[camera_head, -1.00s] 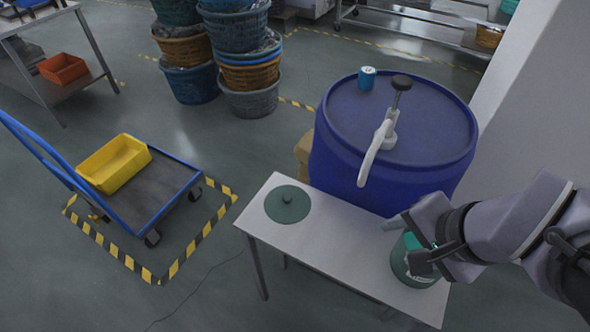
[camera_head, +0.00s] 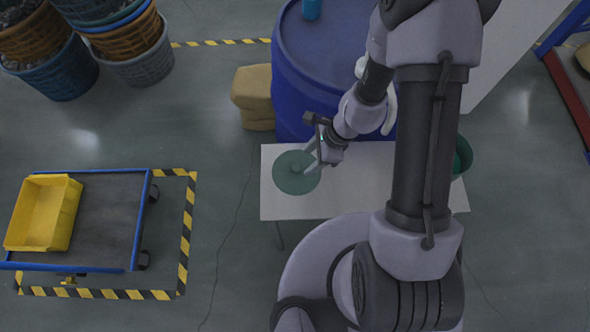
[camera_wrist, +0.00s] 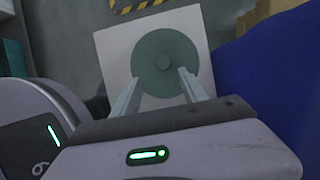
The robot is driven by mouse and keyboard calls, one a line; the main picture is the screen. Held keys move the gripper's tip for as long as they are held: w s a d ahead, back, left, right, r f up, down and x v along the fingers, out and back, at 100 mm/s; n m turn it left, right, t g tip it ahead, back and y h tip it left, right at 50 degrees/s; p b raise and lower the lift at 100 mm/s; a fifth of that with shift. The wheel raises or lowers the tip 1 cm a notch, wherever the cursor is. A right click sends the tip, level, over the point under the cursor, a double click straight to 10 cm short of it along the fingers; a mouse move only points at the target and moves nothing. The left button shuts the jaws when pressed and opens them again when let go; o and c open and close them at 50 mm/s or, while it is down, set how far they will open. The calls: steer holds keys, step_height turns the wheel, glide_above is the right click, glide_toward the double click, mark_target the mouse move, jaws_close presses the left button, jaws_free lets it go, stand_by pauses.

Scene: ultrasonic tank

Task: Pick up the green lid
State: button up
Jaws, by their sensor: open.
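The green lid (camera_head: 290,181) is a flat round disc with a small knob at its centre, lying on the left end of the white table (camera_head: 345,200). It also shows in the wrist view (camera_wrist: 165,48), with the knob near its middle. My gripper (camera_head: 307,163) is over the right part of the lid, with its fingers pointing toward the knob. In the wrist view my gripper (camera_wrist: 158,84) is open and empty, with a finger to each side below the knob. I cannot tell the height of the fingertips above the lid. A green container (camera_head: 463,157) stands at the table's right end, partly hidden by my arm.
A tan block (camera_head: 252,95) lies left of the drum. A cart (camera_head: 105,225) with a yellow bin (camera_head: 43,213) stands at left. Floor between cart and table is clear.

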mark_target(297, 167)
steer(key=x, duration=0.2)
steer(key=b+x, duration=0.1)
steer(key=x, duration=0.2)
steer(key=b+x, duration=0.1)
steer(key=x, duration=0.1)
steer(key=shift+w+a, duration=0.35)
steer(key=shift+w, duration=0.05)
steer(key=shift+r, duration=0.1)
jaws_close()
